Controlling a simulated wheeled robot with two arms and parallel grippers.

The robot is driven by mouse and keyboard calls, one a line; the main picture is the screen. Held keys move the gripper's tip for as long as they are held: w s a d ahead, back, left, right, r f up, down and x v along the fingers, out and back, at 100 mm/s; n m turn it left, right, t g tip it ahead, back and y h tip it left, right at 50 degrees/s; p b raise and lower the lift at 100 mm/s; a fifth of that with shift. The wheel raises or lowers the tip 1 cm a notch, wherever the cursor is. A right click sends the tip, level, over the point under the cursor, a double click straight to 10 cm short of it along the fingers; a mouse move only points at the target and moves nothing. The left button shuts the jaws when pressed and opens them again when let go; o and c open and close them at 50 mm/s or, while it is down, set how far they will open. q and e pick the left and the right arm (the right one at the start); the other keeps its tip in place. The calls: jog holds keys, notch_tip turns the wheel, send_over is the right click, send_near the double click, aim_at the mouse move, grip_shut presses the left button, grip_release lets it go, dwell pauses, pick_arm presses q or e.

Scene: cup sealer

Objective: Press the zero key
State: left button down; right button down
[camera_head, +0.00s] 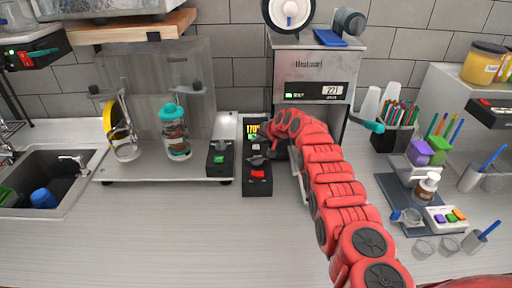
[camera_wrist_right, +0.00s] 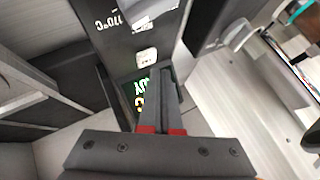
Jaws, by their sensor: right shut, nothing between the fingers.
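No key marked zero is legible in either view. My right gripper (camera_head: 262,157) is shut and empty, over the narrow black control unit (camera_head: 257,186) left of the steel sealer; my red arm partly covers that area. In the right wrist view, the shut fingers (camera_wrist_right: 163,72) reach over a dark panel (camera_wrist_right: 120,45) with "170°C" text, a small pale key (camera_wrist_right: 146,57) and a lit green and yellow display (camera_wrist_right: 139,95). The fingertips appear close to the panel; I cannot tell whether they touch it. My left gripper is not in view.
The steel sealer (camera_head: 318,65) stands behind, its display reading about 221. Bottles, cups and a button box (camera_head: 446,217) crowd the right.

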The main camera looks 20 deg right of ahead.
aim_at(257, 148)
jog(key=shift+f, duration=0.1)
dwell(0.4)
jog(key=shift+f+b, duration=0.3)
jog(key=shift+b, duration=0.1)
jog(key=shift+f+b, duration=0.5)
dwell(0.5)
jog(key=shift+r, duration=0.1)
jog(key=shift+r+p, duration=0.45)
jog(key=shift+r, duration=0.35)
jog(key=shift+r+p, duration=0.6)
jog(key=shift+r, duration=1.9)
